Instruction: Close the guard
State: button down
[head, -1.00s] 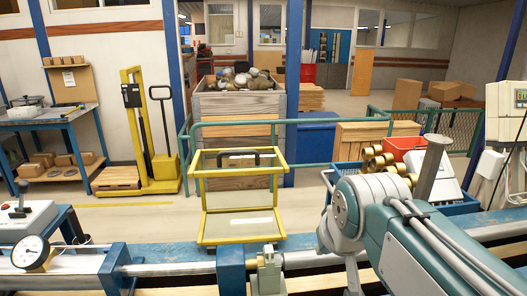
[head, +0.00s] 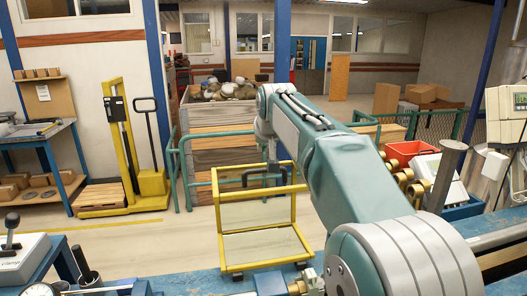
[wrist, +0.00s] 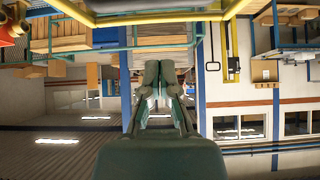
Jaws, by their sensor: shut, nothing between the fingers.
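The guard (head: 259,247) is a clear panel in a yellow frame with a black handle at its top. It stands raised at the back edge of the blue bench in the head view. Part of its yellow frame (wrist: 150,18) crosses the top of the wrist view. My arm reaches over from the right, and its end hangs close to the handle. My gripper (wrist: 160,70) has its fingers together in the wrist view, with nothing between them. In the head view its tips are hard to make out near the handle, and I cannot tell whether they touch it.
A red bin (head: 408,152) and brass fittings stand right of my arm. A wooden crate (head: 215,150) of meters stands behind green railings. A yellow lift truck (head: 130,165) stands at the left. The floor left of the guard is clear.

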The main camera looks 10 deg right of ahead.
aim_at(259, 183)
jog(key=w+f, duration=0.1)
jog(key=w+a+f, duration=0.1)
jog(key=w+f, duration=0.2)
jog(key=f, duration=0.1)
jog(key=shift+w+a+f, duration=0.1)
jog(key=shift+w+a, duration=0.3)
jog(key=shift+d+f, duration=0.15)
jog(key=shift+d, duration=0.05)
jog(key=shift+s+d, duration=0.35)
jog(key=shift+s, duration=0.45)
jog(key=shift+s+f, duration=0.1)
jog(key=shift+s, duration=0.6)
jog(key=shift+s+a, duration=0.35)
jog(key=shift+d, duration=0.2)
